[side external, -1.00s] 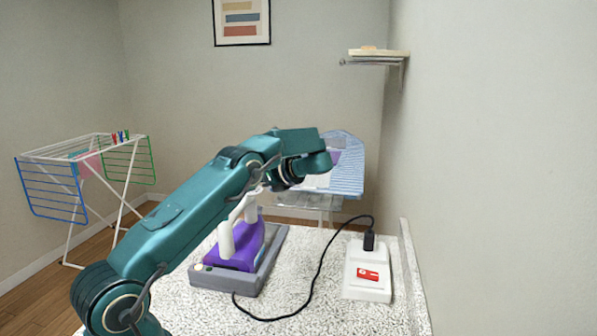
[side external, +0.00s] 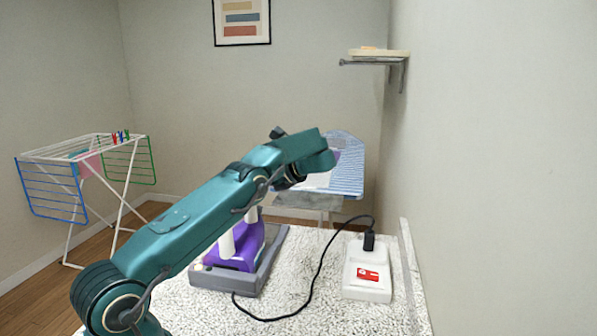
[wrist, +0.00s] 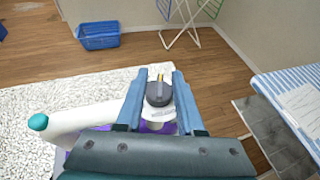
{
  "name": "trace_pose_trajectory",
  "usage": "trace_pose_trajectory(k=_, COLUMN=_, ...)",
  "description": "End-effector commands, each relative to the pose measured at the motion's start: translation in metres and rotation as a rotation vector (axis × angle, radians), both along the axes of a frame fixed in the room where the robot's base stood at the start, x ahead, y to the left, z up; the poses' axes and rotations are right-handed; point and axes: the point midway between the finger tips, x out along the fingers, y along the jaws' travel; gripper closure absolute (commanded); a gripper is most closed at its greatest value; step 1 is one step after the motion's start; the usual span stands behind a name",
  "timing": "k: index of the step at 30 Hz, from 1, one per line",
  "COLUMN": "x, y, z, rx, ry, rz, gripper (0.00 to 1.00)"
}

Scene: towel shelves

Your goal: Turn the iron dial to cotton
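The purple iron (side external: 240,255) sits in a grey base tray (side external: 262,270) on the speckled counter, its white handle partly hidden by my arm in the side view. In the wrist view the dark grey dial (wrist: 158,93), with a yellow mark near its top, stands on a white collar above the purple body (wrist: 160,128). My gripper (wrist: 158,74) is open, one blue finger on each side of the dial. I cannot tell whether either finger touches it. The white handle (wrist: 85,119) with a teal end lies left of the fingers. The dial's setting labels are not readable.
A black cord runs from the iron to a white socket block (side external: 368,288) with a red switch, at right beside the wall. An ironing board (side external: 347,172) stands behind the counter. A drying rack (side external: 85,175) stands at left. A blue basket (wrist: 99,36) is on the floor.

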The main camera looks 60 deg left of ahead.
Motion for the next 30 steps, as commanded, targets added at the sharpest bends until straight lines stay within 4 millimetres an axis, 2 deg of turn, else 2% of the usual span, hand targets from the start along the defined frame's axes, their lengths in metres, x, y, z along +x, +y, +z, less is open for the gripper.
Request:
trace_pose_trajectory(k=16, x=-0.0003, y=-0.0001, z=0.0, rx=-0.001, ry=0.002, rz=-0.014, gripper=0.53)
trace_pose_trajectory(k=30, x=-0.0007, y=-0.0005, z=0.0004, rx=-0.002, ry=0.001, rz=-0.136, gripper=0.53)
